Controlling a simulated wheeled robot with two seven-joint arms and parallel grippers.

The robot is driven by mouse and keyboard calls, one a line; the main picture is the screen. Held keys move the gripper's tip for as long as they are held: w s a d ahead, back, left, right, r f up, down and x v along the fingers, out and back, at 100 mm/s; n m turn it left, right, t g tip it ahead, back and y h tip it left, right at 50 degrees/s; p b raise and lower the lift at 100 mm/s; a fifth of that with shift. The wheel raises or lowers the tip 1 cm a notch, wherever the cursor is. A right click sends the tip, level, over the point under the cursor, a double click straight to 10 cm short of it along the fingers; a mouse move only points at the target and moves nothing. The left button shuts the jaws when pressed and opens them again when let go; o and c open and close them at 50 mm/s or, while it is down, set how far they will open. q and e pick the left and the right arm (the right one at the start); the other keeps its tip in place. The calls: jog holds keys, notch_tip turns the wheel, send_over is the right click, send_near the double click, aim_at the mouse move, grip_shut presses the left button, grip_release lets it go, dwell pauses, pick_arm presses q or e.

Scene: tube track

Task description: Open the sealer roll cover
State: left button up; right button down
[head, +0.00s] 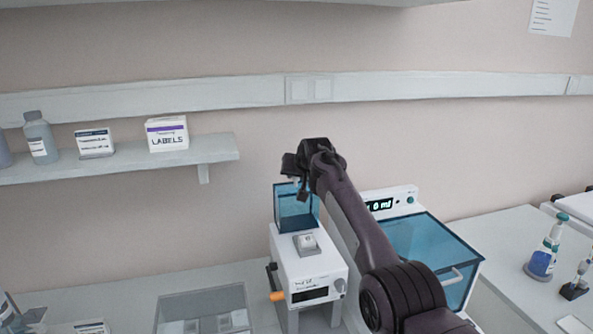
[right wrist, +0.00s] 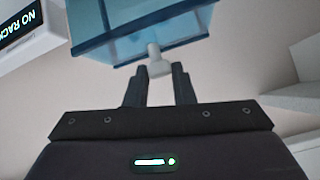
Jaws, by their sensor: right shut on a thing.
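The sealer (head: 310,273) is a white box with a small screen and a grey knob on its front. Its blue see-through roll cover (head: 297,210) stands at the back of its top. My right gripper (head: 302,192) reaches over from the right, at the cover's upper edge. In the right wrist view, the gripper's two fingers (right wrist: 160,88) are shut on a small pale handle (right wrist: 158,65) joined to the blue cover (right wrist: 140,40). The head view hides most of this grip behind my wrist. My left gripper is not in view.
Right of the sealer stands a white machine (head: 395,199) with a lit display and a large blue lid (head: 430,250), partly behind my arm. An open clear box (head: 203,300) is at front left. A wall shelf (head: 120,160) holds bottles and boxes.

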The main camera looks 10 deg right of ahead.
jog(key=shift+w+a+r, duration=0.1)
jog(key=shift+w+r, duration=0.1)
jog(key=shift+r, duration=0.15)
jog(key=c, duration=1.3)
grip_release()
jog(key=shift+s, duration=0.1)
jog(key=shift+c, duration=0.2)
jog(key=shift+o, duration=0.4)
jog(key=shift+s+a, duration=0.15)
jog(key=shift+f, duration=0.1)
jog(key=shift+f, duration=0.1)
